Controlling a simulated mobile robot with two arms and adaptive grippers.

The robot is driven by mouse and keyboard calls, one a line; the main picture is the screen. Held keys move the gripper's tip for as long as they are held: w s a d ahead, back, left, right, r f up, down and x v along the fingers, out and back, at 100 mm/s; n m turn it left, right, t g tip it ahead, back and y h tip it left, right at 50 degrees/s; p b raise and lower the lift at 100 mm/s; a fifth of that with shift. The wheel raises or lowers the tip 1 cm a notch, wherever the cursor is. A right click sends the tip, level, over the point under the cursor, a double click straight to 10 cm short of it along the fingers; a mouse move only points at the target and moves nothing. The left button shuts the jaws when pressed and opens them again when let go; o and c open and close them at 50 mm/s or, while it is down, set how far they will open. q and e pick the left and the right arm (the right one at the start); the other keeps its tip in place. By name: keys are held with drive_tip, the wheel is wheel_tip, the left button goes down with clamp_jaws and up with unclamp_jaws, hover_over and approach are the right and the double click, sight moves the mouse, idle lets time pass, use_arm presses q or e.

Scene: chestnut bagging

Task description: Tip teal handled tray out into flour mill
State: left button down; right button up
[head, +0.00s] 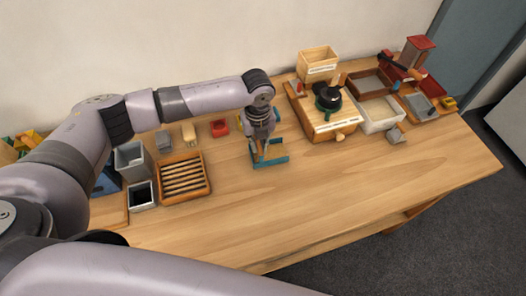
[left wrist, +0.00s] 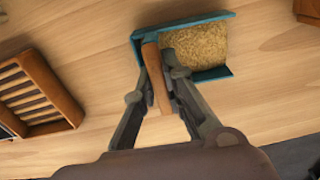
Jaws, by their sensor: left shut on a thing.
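The teal tray (head: 271,162) stands on the table in front of my left gripper (head: 261,140) in the head view. In the left wrist view the teal tray (left wrist: 187,23) holds tan, grainy stuff (left wrist: 207,44), and its brown wooden handle (left wrist: 158,80) lies between the fingers. My left gripper (left wrist: 160,72) is shut on that handle. The tray looks level and on or very near the table; I cannot tell which. A wooden box with a round black and green top (head: 328,97), apparently the flour mill, stands to the right of the tray. My right gripper is not in view.
A slatted wooden rack (head: 182,199) and grey bins (head: 131,158) stand left of the tray. A small red dish (head: 220,127) is behind it. A pale tray (head: 381,126) and a red-topped item (head: 416,47) are farther right. The front table is clear.

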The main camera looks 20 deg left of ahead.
use_arm(q)
drive_tip(key=shift+r+p, duration=1.95)
drive_tip(key=shift+r, duration=0.3)
